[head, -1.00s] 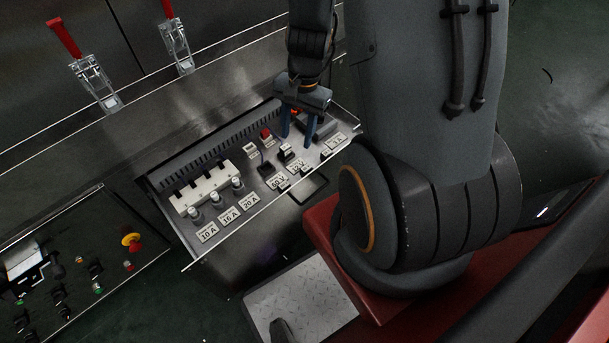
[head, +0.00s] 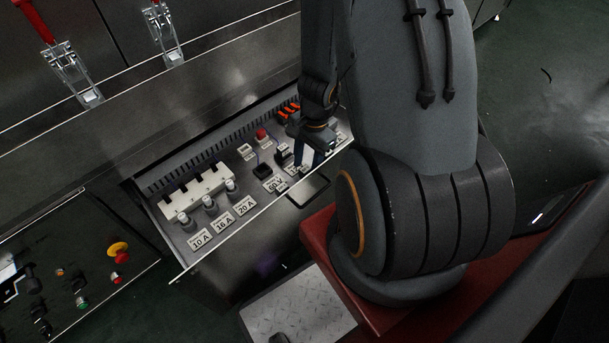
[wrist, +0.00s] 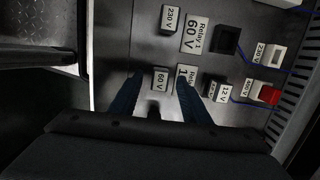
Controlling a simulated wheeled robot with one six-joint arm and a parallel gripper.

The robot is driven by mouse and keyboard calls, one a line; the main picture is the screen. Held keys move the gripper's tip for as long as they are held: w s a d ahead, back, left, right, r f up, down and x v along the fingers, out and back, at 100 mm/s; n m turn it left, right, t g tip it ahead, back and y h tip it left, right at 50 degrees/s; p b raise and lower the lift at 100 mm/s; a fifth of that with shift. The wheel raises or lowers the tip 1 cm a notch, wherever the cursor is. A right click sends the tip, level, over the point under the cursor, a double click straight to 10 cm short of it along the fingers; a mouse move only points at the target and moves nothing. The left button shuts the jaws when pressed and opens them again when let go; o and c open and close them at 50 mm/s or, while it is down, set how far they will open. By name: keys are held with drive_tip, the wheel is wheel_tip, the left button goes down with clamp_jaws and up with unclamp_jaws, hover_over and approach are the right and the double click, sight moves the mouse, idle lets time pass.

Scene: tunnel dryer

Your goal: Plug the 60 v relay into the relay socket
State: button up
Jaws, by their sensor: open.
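The small relay tagged 60 V (wrist: 160,79) lies on the panel near its front edge, dark with a white tag. My gripper (wrist: 160,82) is open, its blue fingers on either side of this relay in the wrist view; contact cannot be told. In the head view my gripper (head: 309,160) is low over the panel's right part, largely hiding the relay. The relay socket is a black square (wrist: 226,40) beside the label "Relay 1 60 V" (wrist: 194,33); it also shows in the head view (head: 262,171). Nothing visible stands in it.
A similar 230 V relay (wrist: 170,18) lies near the front edge. A 12 V relay (wrist: 222,92) and a red button (wrist: 269,95) stand close to the socket. White fuse holders (head: 197,192) fill the panel's left. A drawer handle (head: 308,192) projects at the front.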

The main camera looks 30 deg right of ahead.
sight(304, 168)
drive_tip(key=shift+a+f+b, duration=0.15)
drive_tip(key=shift+f+b, duration=0.4)
drive_tip(key=shift+f, duration=0.5)
clamp_jaws()
drive_tip(key=shift+r, duration=0.1)
wheel_tip(304, 168, up, 10)
drive_tip(key=p, duration=0.5)
drive_tip(key=shift+w+a+f+p, duration=0.15)
drive_tip(key=shift+f+p, duration=0.1)
drive_tip(key=shift+p, duration=0.15)
drive_tip(key=w+a, duration=0.8)
drive_tip(key=a, duration=0.1)
drive_tip(key=shift+w+a+f+p, duration=0.25)
drive_tip(key=shift+a+f+p, duration=0.05)
drive_tip(key=shift+f, duration=0.15)
